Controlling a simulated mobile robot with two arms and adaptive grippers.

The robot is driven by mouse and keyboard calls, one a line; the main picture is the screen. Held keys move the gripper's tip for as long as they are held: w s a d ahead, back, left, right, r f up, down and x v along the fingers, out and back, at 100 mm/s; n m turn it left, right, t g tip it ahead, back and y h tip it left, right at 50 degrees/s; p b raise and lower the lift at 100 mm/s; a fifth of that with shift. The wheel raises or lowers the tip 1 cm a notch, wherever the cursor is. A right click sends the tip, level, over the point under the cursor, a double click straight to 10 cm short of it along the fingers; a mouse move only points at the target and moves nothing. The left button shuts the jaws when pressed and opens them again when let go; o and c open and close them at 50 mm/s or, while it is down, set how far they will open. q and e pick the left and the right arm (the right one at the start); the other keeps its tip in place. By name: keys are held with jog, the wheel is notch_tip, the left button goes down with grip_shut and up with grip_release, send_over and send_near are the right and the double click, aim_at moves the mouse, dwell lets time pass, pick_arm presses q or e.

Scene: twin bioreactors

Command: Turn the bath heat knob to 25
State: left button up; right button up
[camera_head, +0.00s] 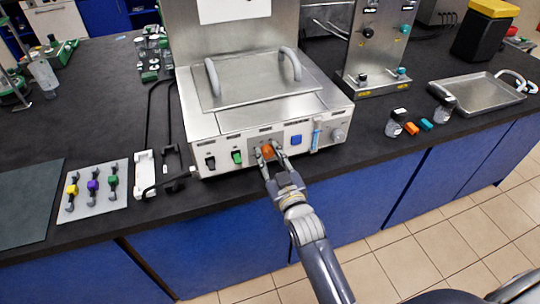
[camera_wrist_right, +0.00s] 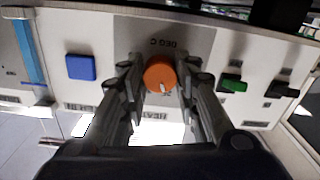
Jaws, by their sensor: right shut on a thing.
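The bath is a steel box (camera_head: 240,122) with a handled lid on the dark bench. Its heat knob is an orange round knob (camera_head: 268,151) on the front panel, below the middle. In the wrist view the orange knob (camera_wrist_right: 160,75) sits between my fingers and shows a pale pointer mark low on its face; the scale numbers are too blurred to read. My right gripper (camera_head: 269,154) has its fingers on both sides of the knob, shut on it; it also shows in the wrist view (camera_wrist_right: 160,85). My left gripper is in neither view.
On the panel, a black switch (camera_head: 210,162) and a green switch (camera_head: 237,157) lie left of the knob, a blue button (camera_head: 296,140) right of it. A steel tray (camera_head: 478,96) and small jars stand at the right. A plate with coloured valves (camera_head: 93,190) lies at the left.

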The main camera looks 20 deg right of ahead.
jog(key=o, duration=1.1)
jog(key=s, duration=1.2)
jog(key=shift+d, duration=0.2)
